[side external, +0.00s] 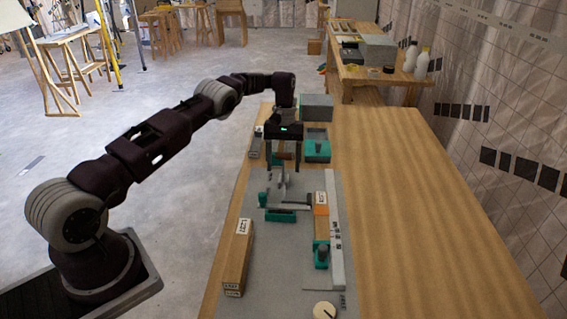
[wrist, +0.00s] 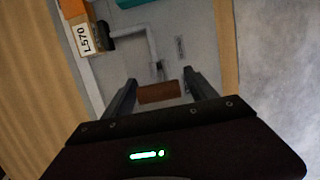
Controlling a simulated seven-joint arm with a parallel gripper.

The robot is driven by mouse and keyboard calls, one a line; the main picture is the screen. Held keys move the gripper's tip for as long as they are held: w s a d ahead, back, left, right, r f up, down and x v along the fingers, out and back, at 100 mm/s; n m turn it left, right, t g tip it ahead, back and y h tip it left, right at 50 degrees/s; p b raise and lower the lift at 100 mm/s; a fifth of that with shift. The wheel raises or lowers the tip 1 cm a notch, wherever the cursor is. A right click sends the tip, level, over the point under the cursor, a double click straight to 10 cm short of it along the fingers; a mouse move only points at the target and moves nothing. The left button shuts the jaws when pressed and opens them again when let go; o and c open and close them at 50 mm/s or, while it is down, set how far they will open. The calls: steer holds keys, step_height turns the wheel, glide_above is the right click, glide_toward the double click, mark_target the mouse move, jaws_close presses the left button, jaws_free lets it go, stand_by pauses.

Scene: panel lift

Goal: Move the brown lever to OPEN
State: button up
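A brown block (wrist: 160,92), which looks like the brown lever, shows in the wrist view between my gripper's fingers (wrist: 159,78). The fingers are spread apart, with gaps on both sides of it. I cannot tell whether the fingertips are level with it or above it. In the side external view my gripper (side external: 283,166) points down over the far part of the grey panel (side external: 275,262), fingers apart. The lever is hard to make out there behind the fingers. No OPEN marking is legible.
Grey upright and bar parts (side external: 283,188) stand just below my gripper, with a teal block (side external: 281,216) nearer. A long wooden block (side external: 238,258) lies at the panel's left. A teal-based grey box (side external: 317,148) stands at right. The table's right side (side external: 410,210) is clear.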

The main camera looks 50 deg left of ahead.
steer(key=shift+s+d, duration=0.1)
stand_by(0.3)
steer(key=shift+s+d+r, duration=0.1)
steer(key=shift+d, duration=0.05)
steer(key=shift+s+d+t+y, duration=0.35)
steer(key=shift+t+y, duration=0.55)
steer(key=t+y, duration=0.1)
steer(key=s+d+t+y, duration=0.1)
steer(key=shift+s+d+f+t+y, duration=0.3)
steer(key=shift+f+t+y, duration=0.05)
steer(key=shift+t+y, duration=0.05)
steer(key=s+d+r+m+t+h, duration=0.1)
steer(key=s+d+r, duration=0.2)
steer(key=r, duration=0.5)
steer(key=s+d+r, duration=0.3)
steer(key=r, duration=0.6)
steer(key=s+d+r+m+h, duration=0.1)
steer(key=s+d+r+m, duration=0.2)
steer(key=s+r, duration=0.6)
steer(key=s+d, duration=0.2)
steer(key=s, duration=0.1)
steer(key=shift+d+r+m+t, duration=0.3)
steer(key=shift+t, duration=0.1)
steer(key=shift+s, duration=0.1)
steer(key=shift+c, duration=0.4)
